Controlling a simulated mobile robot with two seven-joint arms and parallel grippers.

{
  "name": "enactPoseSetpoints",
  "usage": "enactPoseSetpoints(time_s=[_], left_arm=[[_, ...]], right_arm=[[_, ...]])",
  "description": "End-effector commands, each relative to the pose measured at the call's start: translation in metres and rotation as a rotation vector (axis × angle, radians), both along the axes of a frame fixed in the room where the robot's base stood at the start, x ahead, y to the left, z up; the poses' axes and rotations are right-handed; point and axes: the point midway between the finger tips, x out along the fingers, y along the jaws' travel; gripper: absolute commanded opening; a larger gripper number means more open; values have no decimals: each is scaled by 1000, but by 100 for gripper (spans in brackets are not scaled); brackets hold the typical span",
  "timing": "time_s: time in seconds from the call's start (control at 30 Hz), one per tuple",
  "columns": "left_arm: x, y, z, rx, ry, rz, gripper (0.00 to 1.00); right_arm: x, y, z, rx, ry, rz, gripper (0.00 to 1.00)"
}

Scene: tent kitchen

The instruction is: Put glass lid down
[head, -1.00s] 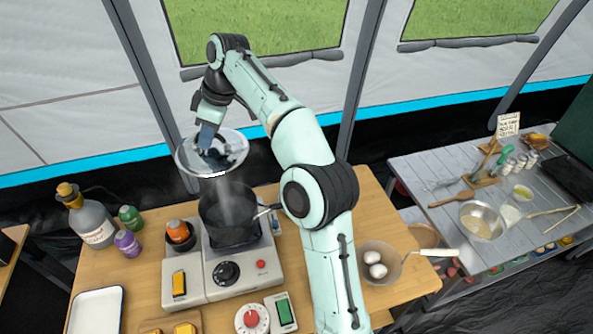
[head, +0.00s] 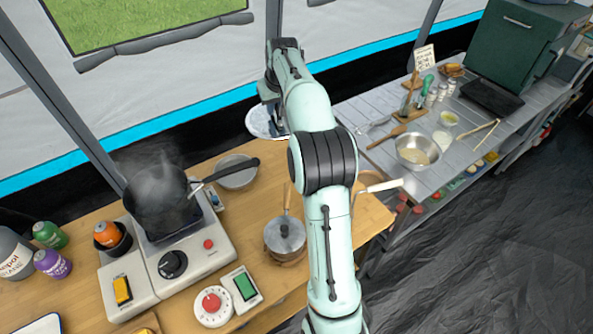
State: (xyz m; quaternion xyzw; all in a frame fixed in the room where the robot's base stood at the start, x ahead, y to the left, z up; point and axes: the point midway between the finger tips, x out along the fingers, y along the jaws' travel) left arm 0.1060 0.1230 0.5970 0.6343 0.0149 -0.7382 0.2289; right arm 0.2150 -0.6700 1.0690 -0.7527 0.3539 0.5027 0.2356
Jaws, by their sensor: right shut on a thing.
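The glass lid (head: 261,122) is a clear round disc with a pale rim, at the far edge of the wooden table. Only its left part shows; my right arm covers the rest. My right gripper (head: 274,110) is shut on the lid, its fingertips mostly hidden behind the arm. I cannot tell whether the lid touches the table. The dark pot (head: 158,195) stands uncovered and steaming on the stove, left of the lid. My left gripper is not in view.
A pan with a black handle (head: 236,174) lies between the pot and my right arm. A small lidded saucepan (head: 285,238) stands nearer on the wooden table (head: 262,205). A grey side table (head: 385,160) on the right holds a metal bowl (head: 417,151) and utensils.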

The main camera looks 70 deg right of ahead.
Motion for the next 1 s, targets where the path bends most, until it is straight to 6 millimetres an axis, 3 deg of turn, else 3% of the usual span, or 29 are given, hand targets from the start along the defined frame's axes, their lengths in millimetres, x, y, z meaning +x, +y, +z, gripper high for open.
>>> enactPoseSetpoints(time_s=[0.1,0.3,0.37,0.8,1.0], left_arm=[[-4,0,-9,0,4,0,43],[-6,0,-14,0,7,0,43],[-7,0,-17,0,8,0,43],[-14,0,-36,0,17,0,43],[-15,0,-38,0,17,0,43]], right_arm=[[-32,-20,-7,-2,0,-127,0],[-54,-31,-17,1,-1,-214,0],[-55,-32,-27,1,0,-219,0],[-55,-31,-140,2,2,-217,0],[-53,-31,-165,1,-1,-215,0]])
